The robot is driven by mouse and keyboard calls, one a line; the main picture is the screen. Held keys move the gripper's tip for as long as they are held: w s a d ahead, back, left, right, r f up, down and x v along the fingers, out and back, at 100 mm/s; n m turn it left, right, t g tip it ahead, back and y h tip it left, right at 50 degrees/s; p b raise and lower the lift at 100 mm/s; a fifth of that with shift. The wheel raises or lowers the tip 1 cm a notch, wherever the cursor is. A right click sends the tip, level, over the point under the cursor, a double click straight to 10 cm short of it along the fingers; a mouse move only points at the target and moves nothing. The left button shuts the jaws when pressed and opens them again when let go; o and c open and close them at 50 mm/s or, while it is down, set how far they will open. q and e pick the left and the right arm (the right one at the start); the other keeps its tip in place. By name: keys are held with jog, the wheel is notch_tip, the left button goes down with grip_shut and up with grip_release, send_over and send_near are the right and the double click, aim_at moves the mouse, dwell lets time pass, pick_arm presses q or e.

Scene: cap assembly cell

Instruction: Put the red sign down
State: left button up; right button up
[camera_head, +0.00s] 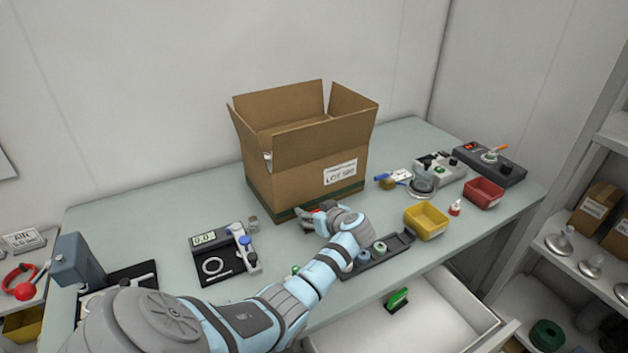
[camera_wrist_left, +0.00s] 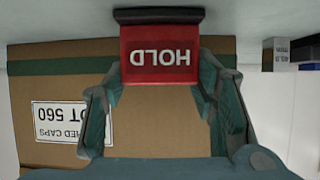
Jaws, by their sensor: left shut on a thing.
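The red sign (camera_wrist_left: 160,52) reads HOLD and has a dark base (camera_wrist_left: 158,16). It appears upside down in the left wrist view, in front of the cardboard box. My left gripper (camera_wrist_left: 160,82) is shut on it, with one finger at each side. In the head view my left gripper (camera_head: 312,217) is at the front lower edge of the box, where only a small bit of red shows and my arm hides most of the sign. I cannot tell whether the base touches the table. My right gripper is not in view.
The open cardboard box (camera_head: 300,180) stands on the table (camera_head: 150,215) right behind the gripper. A dark tray (camera_head: 365,262) with caps lies just right of my forearm. A display device (camera_head: 222,252) is to the left. A yellow bin (camera_head: 426,222) and an open drawer (camera_head: 440,320) are to the right.

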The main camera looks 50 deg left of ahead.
pick_arm(q)
jog(key=shift+f, duration=0.1)
jog(key=o, duration=1.4)
